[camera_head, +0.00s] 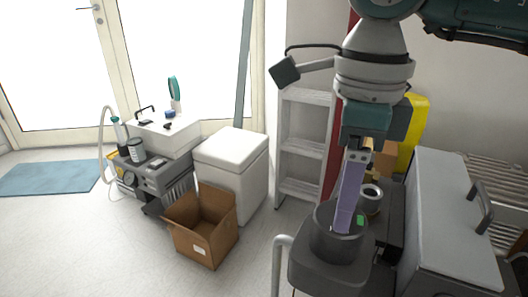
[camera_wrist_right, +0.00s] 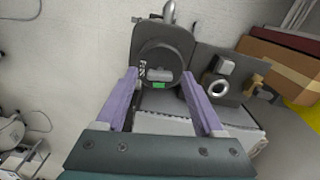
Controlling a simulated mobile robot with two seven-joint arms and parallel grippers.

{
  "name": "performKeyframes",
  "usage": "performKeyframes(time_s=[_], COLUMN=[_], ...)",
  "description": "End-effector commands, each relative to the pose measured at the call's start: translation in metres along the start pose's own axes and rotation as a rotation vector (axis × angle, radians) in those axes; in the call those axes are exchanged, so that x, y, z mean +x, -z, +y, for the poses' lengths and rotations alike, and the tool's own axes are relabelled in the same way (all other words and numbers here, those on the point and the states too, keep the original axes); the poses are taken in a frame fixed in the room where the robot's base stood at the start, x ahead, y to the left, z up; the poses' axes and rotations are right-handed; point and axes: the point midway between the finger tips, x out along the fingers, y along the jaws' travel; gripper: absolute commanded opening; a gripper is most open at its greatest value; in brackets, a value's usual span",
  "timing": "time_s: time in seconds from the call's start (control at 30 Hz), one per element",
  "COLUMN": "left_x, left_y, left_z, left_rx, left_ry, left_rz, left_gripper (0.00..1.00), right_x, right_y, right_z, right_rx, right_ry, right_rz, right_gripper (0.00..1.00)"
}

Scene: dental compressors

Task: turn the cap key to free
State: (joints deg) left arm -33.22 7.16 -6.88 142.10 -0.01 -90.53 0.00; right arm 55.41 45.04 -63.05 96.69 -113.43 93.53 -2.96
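The cap key, a grey bar (camera_wrist_right: 158,74), sits on a dark round cap (camera_wrist_right: 160,54) with a green mark (camera_wrist_right: 159,86) beside it. In the head view the dark cylindrical housing (camera_head: 324,245) stands low right of centre, and the green mark (camera_head: 361,220) shows there too. My right gripper (camera_head: 343,228) points down over this housing, its purple fingers hiding the key. In the wrist view my right gripper (camera_wrist_right: 159,76) is open, one finger on each side of the key, with gaps visible. Contact cannot be seen. My left gripper is not in view.
A grey metal cover (camera_head: 450,215) with a handle stands right of the housing. A ring-shaped fitting (camera_head: 371,194) sits close behind it. A bent grey pipe (camera_head: 279,255) rises at its left. A cardboard box (camera_head: 203,228), a white cabinet (camera_head: 232,165) and a small compressor (camera_head: 150,178) stand further left.

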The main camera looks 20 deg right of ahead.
Motion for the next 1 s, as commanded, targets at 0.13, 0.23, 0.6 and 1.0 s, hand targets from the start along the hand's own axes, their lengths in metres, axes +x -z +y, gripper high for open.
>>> performKeyframes(time_s=[0.13,0.23,0.6,1.0], left_x=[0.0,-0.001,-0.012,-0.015], left_y=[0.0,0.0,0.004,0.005], left_z=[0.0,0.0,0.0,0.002], left_rx=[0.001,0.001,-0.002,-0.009], left_ry=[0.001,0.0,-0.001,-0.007], left_rz=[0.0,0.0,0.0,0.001], left_gripper=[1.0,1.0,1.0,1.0], right_x=[0.0,-0.002,-0.067,-0.1], right_y=[0.0,0.0,-0.001,0.0], right_z=[0.0,0.0,-0.001,0.0], right_rx=[0.0,0.0,-0.001,0.0], right_ry=[0.0,0.0,0.003,0.0], right_rz=[0.0,-0.001,-0.004,0.0], right_gripper=[0.7,0.7,0.7,0.7])
